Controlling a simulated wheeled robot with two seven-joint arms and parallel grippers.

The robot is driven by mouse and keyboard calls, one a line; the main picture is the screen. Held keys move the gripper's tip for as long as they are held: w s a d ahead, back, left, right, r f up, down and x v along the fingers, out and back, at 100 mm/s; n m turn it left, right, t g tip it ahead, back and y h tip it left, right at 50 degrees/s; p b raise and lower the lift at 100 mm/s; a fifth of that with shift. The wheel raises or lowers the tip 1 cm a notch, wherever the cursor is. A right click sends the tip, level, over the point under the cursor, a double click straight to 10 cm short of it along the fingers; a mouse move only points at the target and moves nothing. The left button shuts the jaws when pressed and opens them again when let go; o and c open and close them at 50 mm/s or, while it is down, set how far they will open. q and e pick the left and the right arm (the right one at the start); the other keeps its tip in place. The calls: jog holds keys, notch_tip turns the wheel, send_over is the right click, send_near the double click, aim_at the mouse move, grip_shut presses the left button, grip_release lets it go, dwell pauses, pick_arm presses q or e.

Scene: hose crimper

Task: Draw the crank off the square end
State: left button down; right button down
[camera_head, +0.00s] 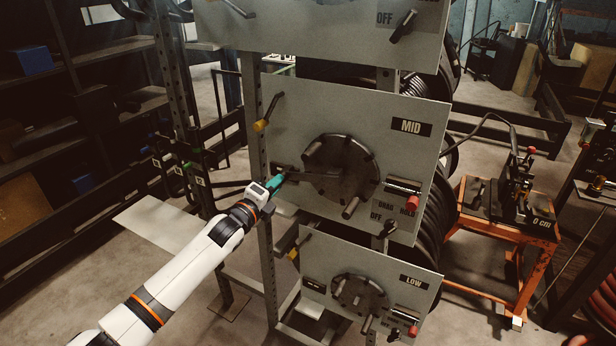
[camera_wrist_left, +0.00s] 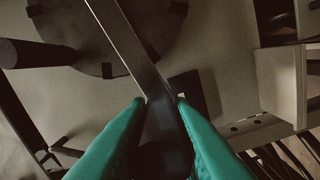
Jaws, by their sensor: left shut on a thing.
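The crank (camera_head: 320,178) is a dark flat bar lying across the round dark disc (camera_head: 362,176) on the grey MID panel (camera_head: 287,138). My left gripper (camera_head: 279,178), with green fingers, is at the crank's outer end, left of the disc. In the left wrist view its fingertips (camera_wrist_left: 161,102) are shut on the crank (camera_wrist_left: 128,48), whose bar runs up to the dark disc (camera_wrist_left: 172,22). The square end is hidden, and I cannot tell whether the crank sits fully on it. My right gripper is out of view.
Stubby pegs (camera_head: 350,207) stand out from the disc. A yellow-tipped lever (camera_head: 268,112), a red-ended handle (camera_head: 405,190) and a DRAG/HOLD lever (camera_head: 388,229) are on the same panel. The LOW panel (camera_head: 325,255) is below. An orange cart (camera_head: 497,232) stands at right.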

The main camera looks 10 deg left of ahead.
pick_arm(q)
jog(key=shift+s+f, duration=0.2)
jog(key=shift+f, duration=0.05)
jog(key=shift+s+f+p, duration=0.15)
jog(key=shift+s+p, duration=0.1)
jog(key=shift+p, duration=0.1)
